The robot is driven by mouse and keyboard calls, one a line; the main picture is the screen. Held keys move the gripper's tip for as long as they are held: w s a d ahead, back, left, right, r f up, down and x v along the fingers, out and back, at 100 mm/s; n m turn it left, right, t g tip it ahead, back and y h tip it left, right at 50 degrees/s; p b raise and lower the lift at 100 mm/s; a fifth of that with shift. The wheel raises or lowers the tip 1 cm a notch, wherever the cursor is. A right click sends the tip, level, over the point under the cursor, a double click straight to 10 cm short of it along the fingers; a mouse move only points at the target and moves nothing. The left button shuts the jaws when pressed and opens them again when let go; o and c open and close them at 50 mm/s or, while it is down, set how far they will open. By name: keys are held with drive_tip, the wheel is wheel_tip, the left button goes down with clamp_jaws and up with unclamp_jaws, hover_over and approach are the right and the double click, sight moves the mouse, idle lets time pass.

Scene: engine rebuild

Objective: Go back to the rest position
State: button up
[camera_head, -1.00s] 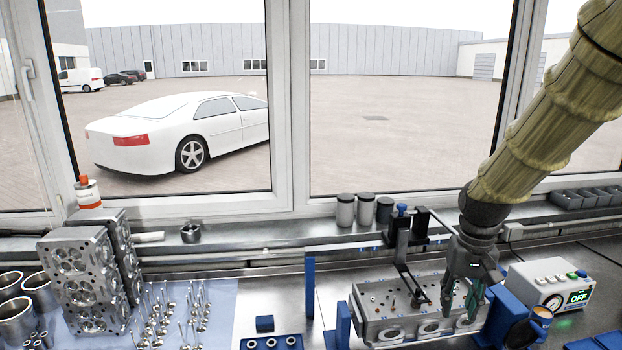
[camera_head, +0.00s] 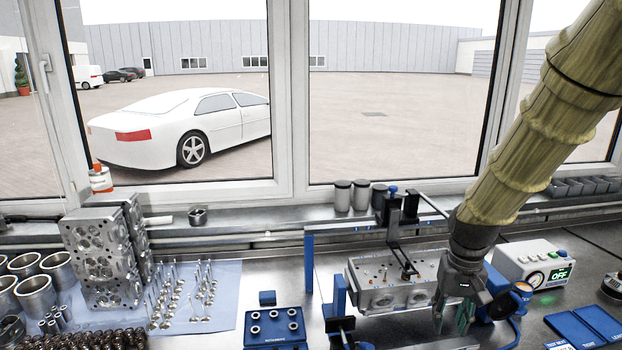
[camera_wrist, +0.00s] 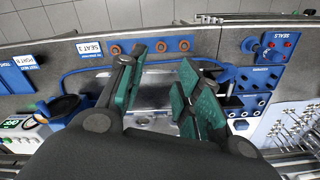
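My gripper (camera_head: 455,315) hangs from the arm at the lower right of the head view, at the front right end of the metal cylinder head (camera_head: 388,299) on the bench. In the wrist view my gripper (camera_wrist: 160,95) has its teal finger pads spread apart. Nothing is held between them; bare metal bench shows through the gap. Whether a fingertip touches the cylinder head cannot be told.
A blue-framed fixture arm stands over the cylinder head. An OFF-display box (camera_head: 533,264) is to the right, a blue tray (camera_head: 275,328) to the left. Upright cylinder heads (camera_head: 98,258) and several valves stand on a blue mat (camera_head: 226,310). Windows line the back.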

drive_tip(key=s+a+f+b, duration=0.15)
drive_tip(key=s+f, duration=0.25)
drive_tip(key=f, duration=0.7)
drive_tip(key=s+a+f+n+b, duration=0.1)
drive_tip(key=s+f+b, duration=0.15)
drive_tip(key=f, duration=0.85)
drive_tip(key=s+a+f+b, duration=0.15)
drive_tip(key=s+f, duration=0.25)
drive_tip(key=f, duration=0.7)
drive_tip(key=s+a+f+n+b, duration=0.1)
drive_tip(key=s+f+b, duration=0.4)
drive_tip(key=s+f, duration=1.4)
drive_tip(key=shift+s+a+f+b, duration=0.15)
drive_tip(key=shift+s+a+b, duration=0.15)
drive_tip(key=shift+s+a, duration=0.4)
